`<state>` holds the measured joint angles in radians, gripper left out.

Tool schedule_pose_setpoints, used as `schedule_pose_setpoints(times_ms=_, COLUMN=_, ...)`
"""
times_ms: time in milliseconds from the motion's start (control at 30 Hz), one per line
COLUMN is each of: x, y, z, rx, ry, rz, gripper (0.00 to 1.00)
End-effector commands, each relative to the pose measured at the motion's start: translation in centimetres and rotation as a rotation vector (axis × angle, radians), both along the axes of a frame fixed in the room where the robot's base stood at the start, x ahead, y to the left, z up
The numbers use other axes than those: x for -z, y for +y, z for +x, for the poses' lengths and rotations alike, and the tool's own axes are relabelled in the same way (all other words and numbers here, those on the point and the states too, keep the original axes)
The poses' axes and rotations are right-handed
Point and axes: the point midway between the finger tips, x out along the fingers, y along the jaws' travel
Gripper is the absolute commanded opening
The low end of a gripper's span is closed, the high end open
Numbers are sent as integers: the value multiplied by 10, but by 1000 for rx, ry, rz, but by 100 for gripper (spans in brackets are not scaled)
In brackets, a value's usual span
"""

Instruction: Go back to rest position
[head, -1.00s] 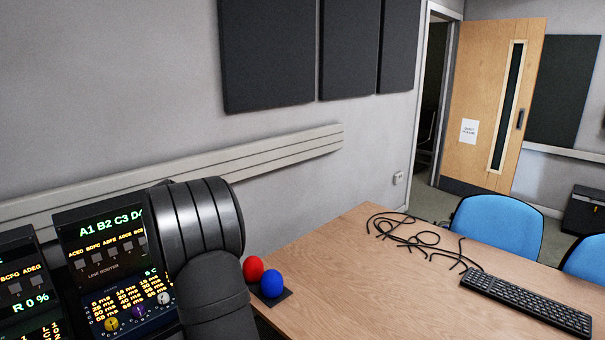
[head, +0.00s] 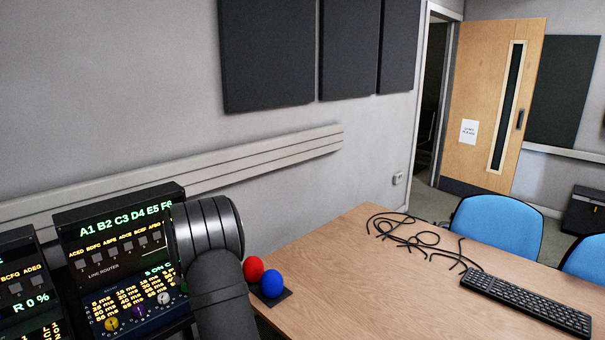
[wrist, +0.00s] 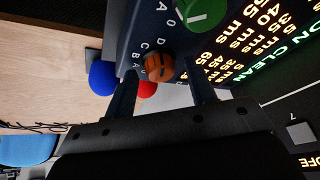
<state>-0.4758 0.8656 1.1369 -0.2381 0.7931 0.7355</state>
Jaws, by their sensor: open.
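My gripper (wrist: 164,80) shows in the wrist view with its two dark fingers apart and nothing held between them. Beyond the fingertips is a dark blue control panel (wrist: 134,42) with an orange knob (wrist: 160,67) and a green knob (wrist: 203,12). The orange knob appears between the fingers; I cannot tell how far off it is. In the head view my arm stands in front of the right side of the panel (head: 98,323), and my gripper is hidden there.
A line router box (head: 112,263) stands above the panel. To the right, a red ball (head: 253,268) and a blue ball (head: 272,284) sit at the corner of the wooden table (head: 330,270). Black cables (head: 411,232) and a keyboard (head: 525,303) lie on the table.

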Motion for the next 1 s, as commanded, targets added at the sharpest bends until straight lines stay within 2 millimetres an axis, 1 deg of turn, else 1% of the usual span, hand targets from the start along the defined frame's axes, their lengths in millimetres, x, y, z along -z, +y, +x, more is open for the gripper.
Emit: schedule_pose_setpoints(times_ms=1000, x=0, y=-4, z=2, rx=-544, ry=0, rz=0, gripper=51)
